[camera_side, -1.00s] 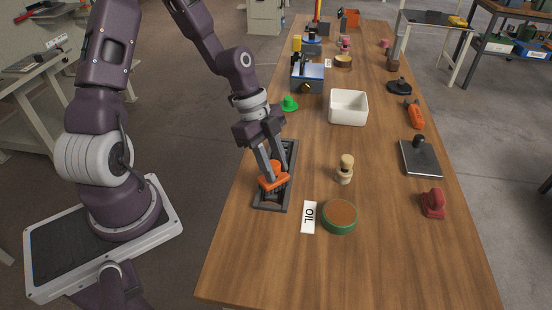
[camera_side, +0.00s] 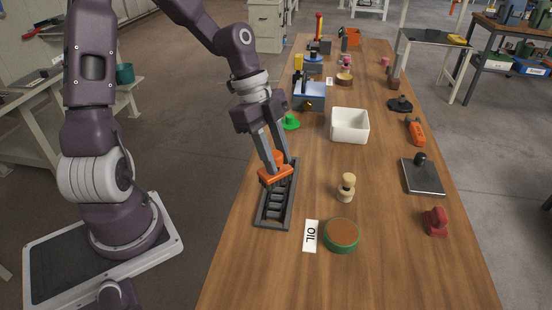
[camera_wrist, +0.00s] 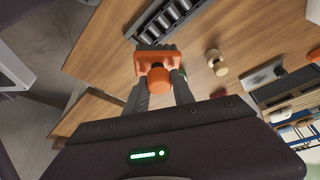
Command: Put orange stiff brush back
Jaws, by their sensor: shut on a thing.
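The orange stiff brush (camera_side: 275,176) is held in my gripper (camera_side: 276,163), whose fingers are shut on its round knob. In the side view the brush hangs over the far half of a dark slotted rack (camera_side: 274,208) lying on the table's left part. In the wrist view the brush (camera_wrist: 155,62) has an orange block with dark bristles, and the rack (camera_wrist: 170,20) shows beyond it with its slots uncovered. The brush looks raised above the rack, though the exact gap is hard to tell.
A white bin (camera_side: 349,126), a green object (camera_side: 290,122) and a blue box (camera_side: 309,97) stand farther back. The table's near end is clear.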

